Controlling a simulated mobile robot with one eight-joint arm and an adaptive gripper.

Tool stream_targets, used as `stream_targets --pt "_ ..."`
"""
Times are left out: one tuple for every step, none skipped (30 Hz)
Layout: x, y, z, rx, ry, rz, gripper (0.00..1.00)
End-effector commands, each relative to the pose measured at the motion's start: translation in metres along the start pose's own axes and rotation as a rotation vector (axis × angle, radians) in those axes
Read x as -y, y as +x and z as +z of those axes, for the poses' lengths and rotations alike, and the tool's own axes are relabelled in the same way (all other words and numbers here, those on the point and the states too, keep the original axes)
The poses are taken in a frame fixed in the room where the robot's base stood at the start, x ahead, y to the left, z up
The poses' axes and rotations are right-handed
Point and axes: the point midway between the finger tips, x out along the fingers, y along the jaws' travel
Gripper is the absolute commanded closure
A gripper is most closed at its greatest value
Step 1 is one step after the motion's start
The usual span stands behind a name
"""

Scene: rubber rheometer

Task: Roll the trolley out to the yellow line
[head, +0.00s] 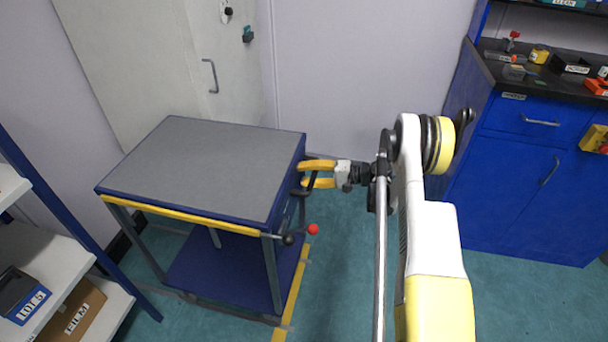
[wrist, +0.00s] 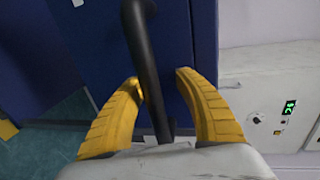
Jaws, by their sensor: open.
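The trolley (head: 205,165) has a grey top, a blue frame and lower shelf, and a yellow strip along its near edge. It stands upright left of centre in the head view. A dark bar handle (wrist: 146,55) is on its right side. My gripper (head: 303,174) is at that side, its yellow fingers open. In the wrist view the handle passes between the open fingers (wrist: 160,80), nearer the left one; I cannot tell whether it touches. The yellow line (head: 293,297) runs on the floor along the trolley's lower right edge, partly hidden by the trolley.
A pale cabinet (head: 165,60) stands behind the trolley. White shelves (head: 40,250) are at the left, a blue bench cabinet (head: 510,170) at the right. Green floor (head: 340,270) is clear right of the line.

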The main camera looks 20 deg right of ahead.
Motion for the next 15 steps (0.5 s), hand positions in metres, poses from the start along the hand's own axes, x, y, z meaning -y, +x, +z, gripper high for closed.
stream_targets --pt "0.0 -0.003 0.0 -0.001 0.0 0.0 0.61" --pt "0.0 -0.005 0.0 -0.001 0.0 0.0 0.61" --pt "0.0 -0.01 -0.001 -0.002 0.0 0.0 0.61" --pt "0.0 -0.014 -0.001 -0.002 0.001 0.0 0.61" --pt "0.0 -0.02 -0.001 -0.004 0.001 0.0 0.61" --pt "0.0 -0.028 -0.001 -0.004 0.001 0.0 0.61" --pt "0.0 -0.035 -0.001 -0.004 0.001 0.0 0.61" --pt "0.0 -0.042 -0.001 -0.005 0.001 0.0 0.61" --pt "0.0 -0.051 -0.001 -0.004 0.002 0.0 0.61" --pt "0.0 -0.058 -0.001 -0.004 0.001 0.0 0.61" --pt "0.0 -0.066 -0.001 -0.005 0.001 0.0 0.61" --pt "0.0 -0.074 -0.001 -0.003 0.001 0.0 0.61" --pt "0.0 -0.081 -0.001 -0.004 0.001 0.0 0.61" --pt "0.0 -0.087 -0.001 -0.004 0.0 0.0 0.61" --pt "0.0 -0.093 -0.001 -0.002 0.0 0.0 0.61"
